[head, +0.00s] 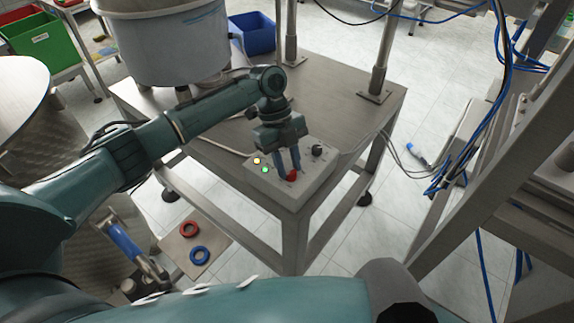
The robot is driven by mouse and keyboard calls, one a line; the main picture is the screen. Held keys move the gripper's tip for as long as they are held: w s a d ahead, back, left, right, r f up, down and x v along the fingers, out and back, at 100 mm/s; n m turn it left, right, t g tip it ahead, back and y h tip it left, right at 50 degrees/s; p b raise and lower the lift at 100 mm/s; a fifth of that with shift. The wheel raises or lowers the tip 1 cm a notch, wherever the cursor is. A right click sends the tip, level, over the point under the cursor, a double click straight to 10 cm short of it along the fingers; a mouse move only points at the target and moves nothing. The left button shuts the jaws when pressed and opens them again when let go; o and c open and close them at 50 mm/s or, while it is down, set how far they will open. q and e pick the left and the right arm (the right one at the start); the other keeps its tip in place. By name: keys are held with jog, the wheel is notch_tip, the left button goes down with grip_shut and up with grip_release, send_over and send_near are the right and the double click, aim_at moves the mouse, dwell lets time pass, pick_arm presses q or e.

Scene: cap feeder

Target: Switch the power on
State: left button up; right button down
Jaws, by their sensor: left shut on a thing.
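A grey control box (318,170) sits on the front corner of the metal table. It carries a red switch (291,176), a black knob (317,150), a yellow light (256,160) and a green light (264,169). Both lights look bright. My left gripper (288,168) reaches down over the box from the left, its two blue fingers shut on the red switch. The fingers hide part of the switch, so its exact position cannot be told. My right gripper is not in view.
The metal table (345,104) bears a large drum-like feeder (165,45) at the back. Metal posts (381,55) rise from its right side. Blue cables (440,180) hang at the right. Red and blue rings (200,255) lie on a plate at lower left.

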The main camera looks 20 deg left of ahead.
pick_arm(q)
jog(key=shift+w+d+m+g+y+b, duration=0.1)
jog(key=shift+m+g+y+b, duration=0.25)
jog(key=shift+m, duration=0.75)
jog(key=o, duration=1)
jog(key=v, duration=1.3)
jog(key=shift+b, duration=0.3)
